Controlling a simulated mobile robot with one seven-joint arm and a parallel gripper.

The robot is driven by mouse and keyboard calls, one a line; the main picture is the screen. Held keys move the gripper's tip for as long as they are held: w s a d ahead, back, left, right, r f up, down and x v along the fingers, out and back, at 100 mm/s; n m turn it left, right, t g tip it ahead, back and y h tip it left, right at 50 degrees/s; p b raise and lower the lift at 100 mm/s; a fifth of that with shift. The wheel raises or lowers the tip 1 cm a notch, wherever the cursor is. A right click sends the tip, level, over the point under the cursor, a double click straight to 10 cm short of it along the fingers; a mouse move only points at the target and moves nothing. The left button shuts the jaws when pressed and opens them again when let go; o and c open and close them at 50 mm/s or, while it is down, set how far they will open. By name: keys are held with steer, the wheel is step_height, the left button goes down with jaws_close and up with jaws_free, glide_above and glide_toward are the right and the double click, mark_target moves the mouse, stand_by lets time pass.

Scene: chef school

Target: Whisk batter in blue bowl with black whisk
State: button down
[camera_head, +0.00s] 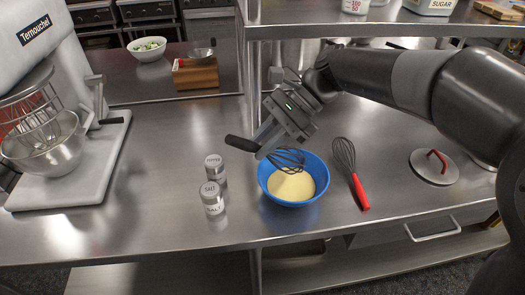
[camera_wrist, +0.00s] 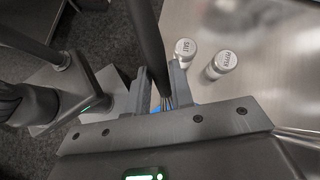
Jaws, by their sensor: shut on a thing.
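The blue bowl (camera_head: 293,196) stands on the steel counter and holds pale yellow batter (camera_head: 292,184). The black whisk (camera_head: 243,144) is in my gripper (camera_head: 269,141), which is shut on its handle. The whisk is tilted, with its handle end out to the left and its wire head at the far side of the bowl, over or in the batter; I cannot tell whether the wires touch it. In the wrist view the black handle (camera_wrist: 146,45) runs between the two fingers (camera_wrist: 158,88), and only a sliver of blue bowl shows behind them.
A red-handled whisk (camera_head: 358,187) lies just right of the bowl. Salt (camera_head: 212,199) and pepper (camera_head: 215,168) shakers stand to its left. A stand mixer (camera_head: 60,150) is far left, a lid (camera_head: 434,167) far right. A shelf post (camera_head: 249,70) rises behind the bowl.

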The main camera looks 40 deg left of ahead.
steer(key=shift+r, duration=2.9)
